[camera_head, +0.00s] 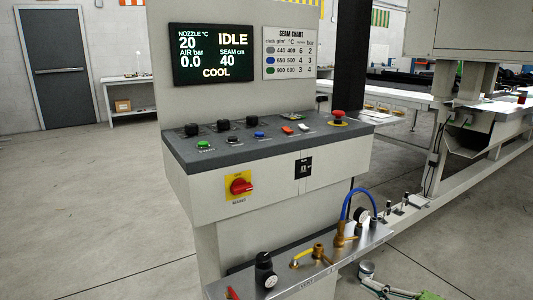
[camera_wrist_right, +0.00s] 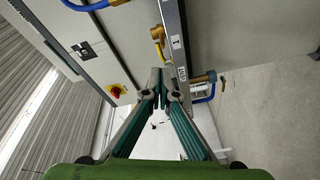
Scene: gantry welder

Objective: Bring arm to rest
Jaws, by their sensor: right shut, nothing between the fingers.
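My right gripper (camera_head: 367,270) shows at the bottom right of the head view, low beside the valve shelf (camera_head: 300,266) and apart from it as far as I can tell. In the right wrist view, the fingers of my right gripper (camera_wrist_right: 161,82) come together at the tips with nothing between them. My left gripper is in neither view.
The control console (camera_head: 270,145) stands ahead with a screen (camera_head: 213,54) reading IDLE and COOL, a red emergency button (camera_head: 338,116) and a red rotary switch (camera_head: 240,186). Brass valves (camera_head: 343,234) and a blue hose (camera_head: 358,191) stick up from the shelf. Floor on the left is clear.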

